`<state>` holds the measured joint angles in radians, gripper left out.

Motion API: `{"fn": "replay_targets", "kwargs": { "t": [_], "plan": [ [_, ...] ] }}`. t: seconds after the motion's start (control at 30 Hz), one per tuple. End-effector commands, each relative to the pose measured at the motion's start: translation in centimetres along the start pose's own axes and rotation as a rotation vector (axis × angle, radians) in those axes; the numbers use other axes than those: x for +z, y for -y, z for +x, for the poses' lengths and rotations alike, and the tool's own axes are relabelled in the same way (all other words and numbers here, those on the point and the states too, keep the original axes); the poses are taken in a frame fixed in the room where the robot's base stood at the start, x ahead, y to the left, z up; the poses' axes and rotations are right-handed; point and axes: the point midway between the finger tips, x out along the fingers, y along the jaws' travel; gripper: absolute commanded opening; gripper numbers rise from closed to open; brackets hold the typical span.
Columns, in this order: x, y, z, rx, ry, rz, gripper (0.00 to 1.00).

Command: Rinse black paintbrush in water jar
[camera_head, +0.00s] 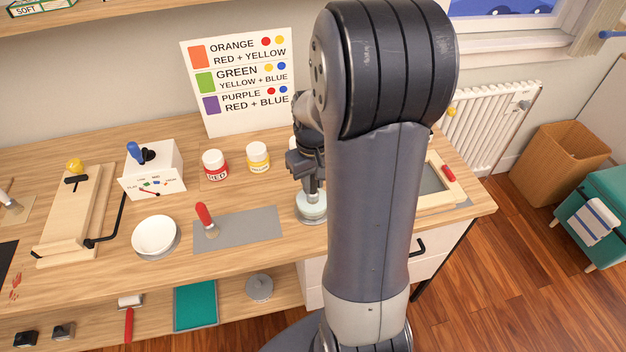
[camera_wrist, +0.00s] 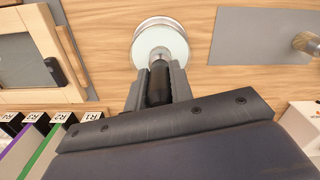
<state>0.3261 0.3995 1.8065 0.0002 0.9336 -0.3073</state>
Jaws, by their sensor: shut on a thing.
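My gripper (camera_head: 312,184) is right above the water jar (camera_head: 311,211), near the right part of the desk. In the wrist view, my gripper (camera_wrist: 158,74) is shut on the black paintbrush (camera_wrist: 158,87), whose dark handle shows between the fingers. The handle points down toward the jar (camera_wrist: 160,32), which looks like a pale round disc with a clear rim. The bristles are hidden, so I cannot tell how deep the brush is in the jar.
A red-handled brush (camera_head: 204,217) stands on a grey mat (camera_head: 255,224) left of the jar. Red (camera_head: 214,164) and yellow (camera_head: 258,158) paint pots stand behind. A white bowl (camera_head: 156,236) is further left. A wooden frame (camera_head: 451,181) lies right, partly behind my arm.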

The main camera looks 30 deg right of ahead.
Motion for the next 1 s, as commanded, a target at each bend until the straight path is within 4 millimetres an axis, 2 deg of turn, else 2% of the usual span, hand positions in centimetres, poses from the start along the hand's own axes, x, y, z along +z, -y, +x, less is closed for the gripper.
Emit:
{"fn": "replay_targets", "kwargs": {
  "t": [0.17,0.8,1.0],
  "plan": [
    [0.1,0.0,-0.7,-0.001,0.003,0.0,0.0],
    [0.0,0.0,-6.0,0.0,0.001,0.0,0.0],
    [0.0,0.0,-7.1,0.0,0.001,0.0,0.0]
  ]
}}
